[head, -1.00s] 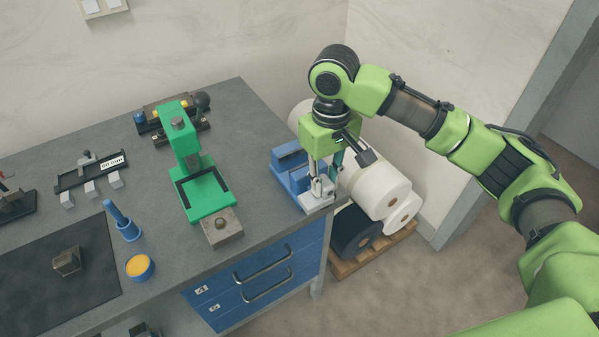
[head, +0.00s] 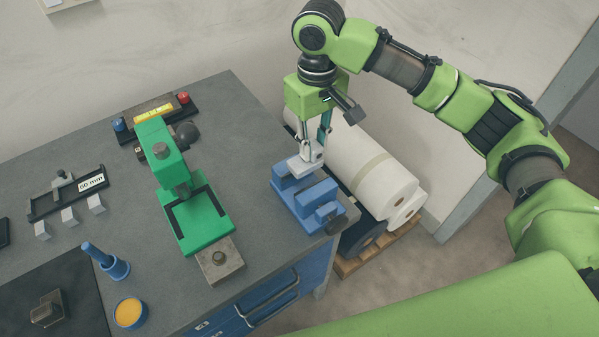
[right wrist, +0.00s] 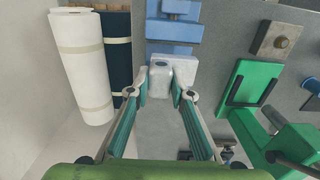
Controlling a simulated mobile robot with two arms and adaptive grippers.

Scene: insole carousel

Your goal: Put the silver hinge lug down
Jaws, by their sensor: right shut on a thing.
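The silver hinge lug (head: 300,167) is a pale block with a flat base. My right gripper (head: 314,152) is shut on it and points down. In the head view the lug is at the far end of the blue stepped fixture (head: 303,196), near the table's right edge. In the right wrist view the lug (right wrist: 159,77) is between the fingertips (right wrist: 163,93), and the blue fixture (right wrist: 174,31) is just beyond it. I cannot tell whether the lug touches the table or the fixture. My left gripper is not in view.
A green press (head: 203,222) stands left of the fixture, with bare tabletop (head: 235,130) between. White rolls (head: 375,180) lie on a pallet beside the table. A blue peg stand (head: 113,266), a yellow-topped blue pot (head: 130,313) and a 60 mm gauge (head: 66,192) are further left.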

